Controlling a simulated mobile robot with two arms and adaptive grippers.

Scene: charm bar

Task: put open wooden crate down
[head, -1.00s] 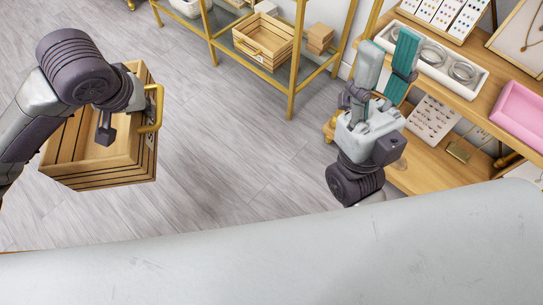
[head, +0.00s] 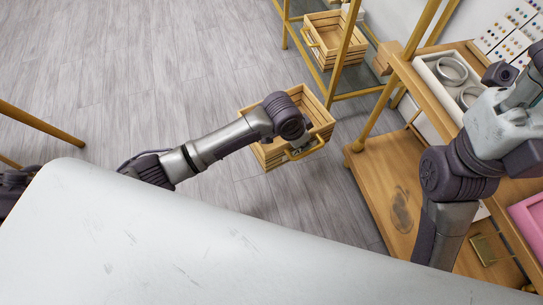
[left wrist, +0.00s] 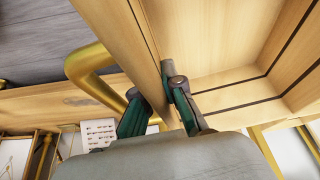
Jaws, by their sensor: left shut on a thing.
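The open wooden crate (head: 263,155) is a slatted light-wood box with a brass handle (head: 308,150), beyond my left arm in the middle of the head view. My left gripper (head: 297,143) is at its near right side, partly hidden by my wrist. In the left wrist view, the teal-padded fingers of this gripper (left wrist: 155,98) are shut on the crate's wall (left wrist: 140,40), beside the brass handle (left wrist: 92,68). Whether the crate's underside touches the floor cannot be told. My right gripper (head: 517,95) is at the right edge of the head view, its fingers partly cut off.
A similar crate (head: 322,60) stands on a brass-framed glass shelf at the back. A wooden display shelf (head: 385,185) with bracelets in a white tray and a pink tray (head: 527,222) is on the right. Grey floor (head: 150,70) is clear to the left.

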